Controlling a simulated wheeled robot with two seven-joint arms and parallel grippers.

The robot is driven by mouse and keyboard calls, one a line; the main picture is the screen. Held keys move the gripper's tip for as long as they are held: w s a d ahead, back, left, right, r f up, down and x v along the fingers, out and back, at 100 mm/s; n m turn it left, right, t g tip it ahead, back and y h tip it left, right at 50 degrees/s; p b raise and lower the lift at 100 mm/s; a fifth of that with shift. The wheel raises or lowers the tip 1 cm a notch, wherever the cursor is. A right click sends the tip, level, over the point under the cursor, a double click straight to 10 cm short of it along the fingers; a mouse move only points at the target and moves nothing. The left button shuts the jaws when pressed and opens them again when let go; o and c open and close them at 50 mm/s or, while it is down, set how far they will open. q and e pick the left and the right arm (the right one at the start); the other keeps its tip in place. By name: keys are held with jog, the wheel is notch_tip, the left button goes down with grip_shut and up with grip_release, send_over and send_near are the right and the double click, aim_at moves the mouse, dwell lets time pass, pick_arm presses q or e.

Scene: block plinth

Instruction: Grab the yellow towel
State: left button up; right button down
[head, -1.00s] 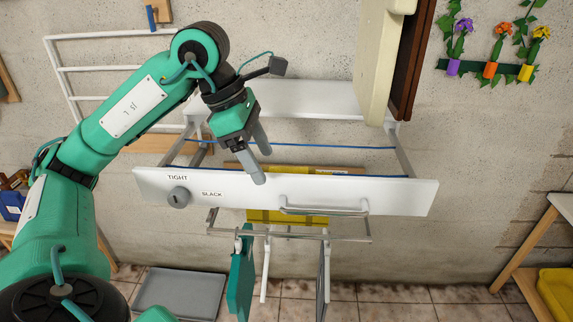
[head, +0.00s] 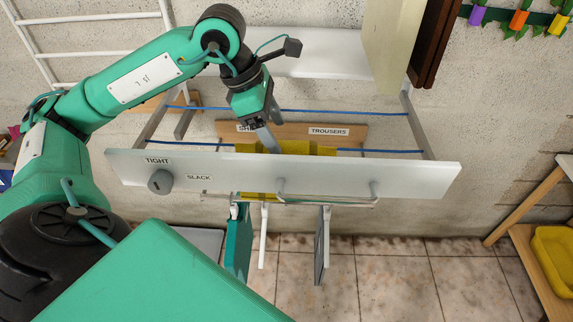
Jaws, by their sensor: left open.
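The yellow towel (head: 318,150) shows just above the top edge of the white front panel (head: 330,173). Yellow also shows below the panel, while the panel hides its middle. My left gripper (head: 271,130) is open, fingers pointing down, above and behind the panel. Its lower fingertip overlaps the towel's top edge in the picture. I cannot tell whether it touches the towel. My right gripper is not in view.
Blue cords (head: 345,112) run across the rack behind the panel, near a wooden board labelled TROUSERS (head: 345,132). A knob (head: 160,182) and a handle sit on the panel. Green and grey hanging boards are below. A yellow tray (head: 556,262) stands at right.

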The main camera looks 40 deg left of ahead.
aim_at(282, 143)
pick_arm(q)
jog(key=shift+d+f, duration=0.1)
jog(key=shift+f, duration=0.1)
jog(key=shift+d+f, duration=0.1)
jog(key=shift+f, duration=0.05)
jog(key=p+x, duration=0.1)
jog(key=x, duration=0.1)
jog(key=p+x, duration=0.1)
jog(key=x, duration=0.1)
jog(key=shift+d+p, duration=0.35)
jog(key=shift+f, duration=0.35)
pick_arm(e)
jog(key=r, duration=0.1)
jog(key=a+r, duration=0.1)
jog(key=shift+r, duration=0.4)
pick_arm(q)
jog(key=shift+c, duration=0.5)
jog(key=c, duration=1.3)
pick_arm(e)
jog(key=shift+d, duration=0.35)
